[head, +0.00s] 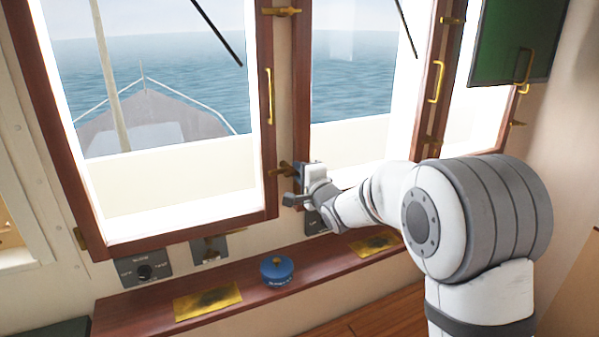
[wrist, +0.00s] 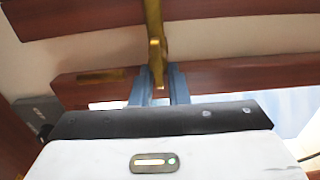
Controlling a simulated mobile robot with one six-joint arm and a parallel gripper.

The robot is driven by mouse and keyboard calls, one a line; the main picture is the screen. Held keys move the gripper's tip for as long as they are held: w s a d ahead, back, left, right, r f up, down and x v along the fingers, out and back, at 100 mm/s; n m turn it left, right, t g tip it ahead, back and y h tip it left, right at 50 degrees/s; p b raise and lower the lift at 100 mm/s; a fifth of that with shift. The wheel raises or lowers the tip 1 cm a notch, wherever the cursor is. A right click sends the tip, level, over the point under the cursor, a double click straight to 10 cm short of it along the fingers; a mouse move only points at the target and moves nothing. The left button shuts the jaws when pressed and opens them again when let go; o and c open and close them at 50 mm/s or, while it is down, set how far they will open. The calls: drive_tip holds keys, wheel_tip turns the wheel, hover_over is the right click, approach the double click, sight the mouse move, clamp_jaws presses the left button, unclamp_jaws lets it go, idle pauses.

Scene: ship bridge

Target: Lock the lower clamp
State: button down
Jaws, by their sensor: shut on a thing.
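The lower clamp is a brass piece on the post between the left and middle windows, low down in the head view (head: 283,168). In the wrist view the brass clamp (wrist: 156,52) runs down from the top, and its end sits between my two fingers. My gripper (wrist: 159,85) is shut on this clamp end. In the head view my gripper (head: 294,198) is at the post, just below the clamp, and partly hides it. The left window frame (head: 262,130) stands beside the clamp.
An upper brass clamp (head: 282,11) sits higher on the same post. A yellow handle (head: 269,95) is on the left window frame. Below, a wooden ledge (head: 145,308) holds a blue round tin (head: 277,271) and brass plates. A dial panel (head: 143,268) is on the wall.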

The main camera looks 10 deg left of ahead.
idle(0.3)
drive_tip(key=c, duration=1.6)
unclamp_jaws()
drive_tip(key=shift+d, duration=0.1)
drive_tip(key=shift+s, duration=0.1)
drive_tip(key=b+v, duration=0.2)
drive_tip(key=v, duration=0.5)
drive_tip(key=shift+s+d, duration=0.2)
drive_tip(key=shift+f, duration=0.1)
